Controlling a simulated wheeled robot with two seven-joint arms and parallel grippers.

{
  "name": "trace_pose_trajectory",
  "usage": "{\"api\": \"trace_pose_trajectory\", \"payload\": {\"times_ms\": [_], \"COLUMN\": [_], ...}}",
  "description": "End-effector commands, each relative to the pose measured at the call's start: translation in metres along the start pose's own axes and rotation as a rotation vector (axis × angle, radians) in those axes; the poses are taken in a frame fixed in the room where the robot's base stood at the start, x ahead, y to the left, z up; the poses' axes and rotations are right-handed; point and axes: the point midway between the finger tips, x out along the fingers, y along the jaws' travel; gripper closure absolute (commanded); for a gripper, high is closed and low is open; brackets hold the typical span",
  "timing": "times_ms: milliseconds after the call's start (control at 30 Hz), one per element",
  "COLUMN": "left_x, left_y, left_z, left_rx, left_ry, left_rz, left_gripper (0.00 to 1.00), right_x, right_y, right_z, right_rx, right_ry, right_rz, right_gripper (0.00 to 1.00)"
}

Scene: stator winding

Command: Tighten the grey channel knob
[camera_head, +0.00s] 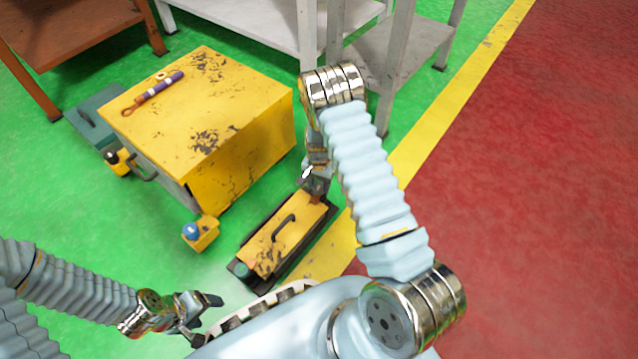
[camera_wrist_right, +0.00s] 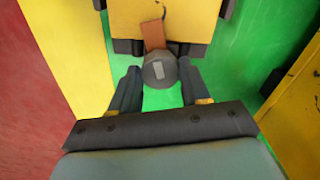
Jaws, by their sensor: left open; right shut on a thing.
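The grey channel knob (camera_wrist_right: 160,71) is a round grey cap with a pale rectangular mark, at the end of a yellow unit in the right wrist view. My right gripper (camera_wrist_right: 160,88) has a finger on each side of the knob and is shut on it. In the head view the right gripper (camera_head: 317,182) is at the far end of the low yellow unit (camera_head: 270,250), and it hides the knob there. My left gripper (camera_head: 212,308) is open and empty, left of the unit's near end.
The low unit has a black handle and a green knob (camera_head: 243,270) at its near end. A small yellow box with a blue knob (camera_head: 191,231) stands to its left. A large yellow cabinet (camera_head: 240,125) stands behind. Grey shelving (camera_head: 400,50) is at the back.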

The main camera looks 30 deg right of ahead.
Motion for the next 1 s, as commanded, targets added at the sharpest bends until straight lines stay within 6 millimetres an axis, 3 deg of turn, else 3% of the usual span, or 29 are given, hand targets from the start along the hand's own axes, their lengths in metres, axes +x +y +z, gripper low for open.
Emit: {"api": "trace_pose_trajectory", "payload": {"times_ms": [300,867,900,1000], "left_x": [-0.0013,-0.0014,-0.0014,-0.0013], "left_y": [0.0005,0.0005,0.0005,0.0005], "left_z": [0.0000,0.0000,0.0000,0.0000], "left_rx": [0.000,0.000,0.000,0.000], "left_ry": [0.000,0.000,0.000,0.000], "left_rz": [0.000,0.000,0.000,0.000], "left_gripper": [0.28,0.28,0.28,0.28], "right_x": [-0.0024,-0.0026,-0.0026,-0.0022], "right_y": [-0.0008,-0.0009,-0.0009,-0.0008], "right_z": [-0.0016,-0.0023,-0.0023,-0.0020], "right_rx": [0.132,0.162,0.162,0.162], "right_ry": [0.003,0.005,0.005,0.004], "right_rz": [-0.003,-0.004,-0.004,-0.003], "right_gripper": [0.84,0.84,0.51,0.36]}}
